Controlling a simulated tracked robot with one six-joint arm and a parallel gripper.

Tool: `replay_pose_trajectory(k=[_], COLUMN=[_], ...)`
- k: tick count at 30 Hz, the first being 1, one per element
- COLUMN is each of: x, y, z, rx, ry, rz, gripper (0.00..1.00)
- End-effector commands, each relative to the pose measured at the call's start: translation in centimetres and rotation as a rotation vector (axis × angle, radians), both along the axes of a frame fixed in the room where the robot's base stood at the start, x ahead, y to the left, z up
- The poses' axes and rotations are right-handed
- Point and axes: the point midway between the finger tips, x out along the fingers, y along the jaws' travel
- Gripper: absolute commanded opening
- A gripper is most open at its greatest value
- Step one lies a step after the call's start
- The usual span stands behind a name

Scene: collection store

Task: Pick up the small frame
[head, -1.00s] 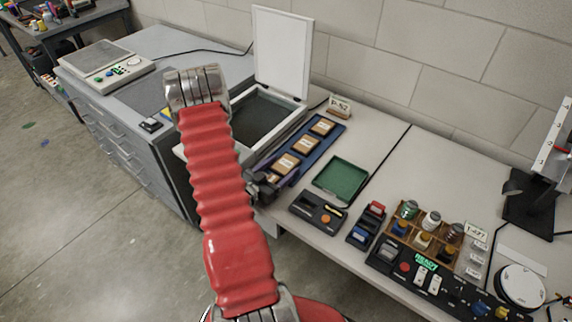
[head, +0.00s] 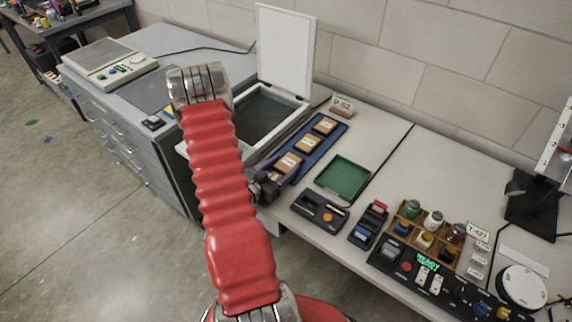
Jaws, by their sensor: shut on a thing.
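Small brown wooden frames with pale labels lie in a row on a long blue tray (head: 334,136). The far frame (head: 325,124) and the middle frame (head: 307,144) are in clear view. A nearer small frame (head: 289,162) lies at the near end of the row, beside my gripper (head: 277,176). My gripper is low at the near end of the blue tray, partly hidden behind my red arm. It is shut on a small frame there. The exact grip is too small and too covered to make out, and I cannot tell whether the frame is clear of the tray.
A flatbed scanner (head: 290,103) with its white lid raised stands behind the arm. An empty green tray (head: 343,178) lies right of the blue tray. A black device (head: 320,211), a bottle rack (head: 428,235) and a control panel (head: 420,272) fill the front right.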

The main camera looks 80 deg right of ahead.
Motion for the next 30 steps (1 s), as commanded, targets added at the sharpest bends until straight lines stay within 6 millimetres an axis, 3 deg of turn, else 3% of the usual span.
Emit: replay_pose_trajectory(k=[8,24,30], x=[0.0,0.0,0.0], y=[0.0,0.0,0.0], z=[1.4,8.2,9.6], rx=[-0.002,-0.003,-0.002], ry=[-0.001,-0.002,-0.002], rz=[0.0,0.0,0.001], gripper=[0.35,0.35,0.35])
